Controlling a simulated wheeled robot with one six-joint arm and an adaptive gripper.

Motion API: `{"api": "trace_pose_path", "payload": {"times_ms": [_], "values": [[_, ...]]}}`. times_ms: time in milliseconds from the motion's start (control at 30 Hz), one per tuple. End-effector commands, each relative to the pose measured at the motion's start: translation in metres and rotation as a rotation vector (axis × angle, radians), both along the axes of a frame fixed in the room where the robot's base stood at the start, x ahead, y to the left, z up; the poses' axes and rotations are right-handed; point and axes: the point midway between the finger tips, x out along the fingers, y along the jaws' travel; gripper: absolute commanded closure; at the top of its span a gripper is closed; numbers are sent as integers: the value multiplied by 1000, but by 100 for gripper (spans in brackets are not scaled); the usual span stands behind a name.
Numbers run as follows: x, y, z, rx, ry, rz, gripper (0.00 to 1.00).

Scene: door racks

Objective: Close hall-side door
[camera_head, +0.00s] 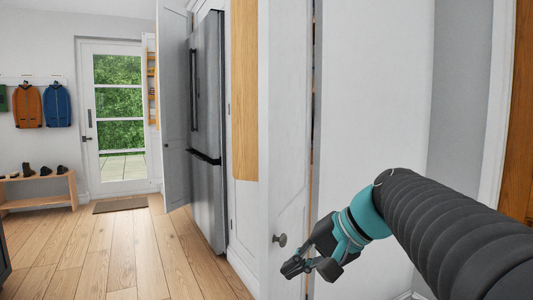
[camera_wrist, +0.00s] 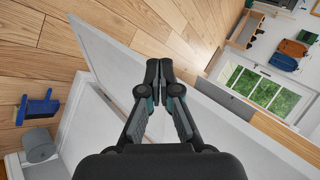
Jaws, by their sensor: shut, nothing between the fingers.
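A white door (camera_head: 287,130) with a round metal knob (camera_head: 280,240) stands in front of me in the head view, with a dark narrow gap along its right edge. My gripper (camera_head: 296,268) is shut and empty, low and just right of the knob in this view. I cannot tell whether it touches the door. In the wrist view my gripper (camera_wrist: 157,68) has its fingertips together, over the top of a white panel (camera_wrist: 105,55) that slants across the picture. The knob does not show there.
A grey fridge (camera_head: 207,120) stands left of the door, beside another open white door (camera_head: 175,110). A glazed door (camera_head: 118,115), a shoe bench (camera_head: 40,190) and hanging coats are farther back. The wood floor (camera_head: 110,250) at left is clear. A blue item (camera_wrist: 38,107) and grey roll (camera_wrist: 38,140) lie at left in the wrist view.

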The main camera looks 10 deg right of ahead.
Motion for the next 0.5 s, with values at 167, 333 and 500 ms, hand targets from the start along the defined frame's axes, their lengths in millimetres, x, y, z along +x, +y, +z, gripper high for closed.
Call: {"api": "trace_pose_path", "payload": {"times_ms": [167,333,500], "values": [[63,-40,77,310,-73,-29,100],[94,-93,143,540,-190,-1,100],[101,-133,181,665,-286,41,100]]}}
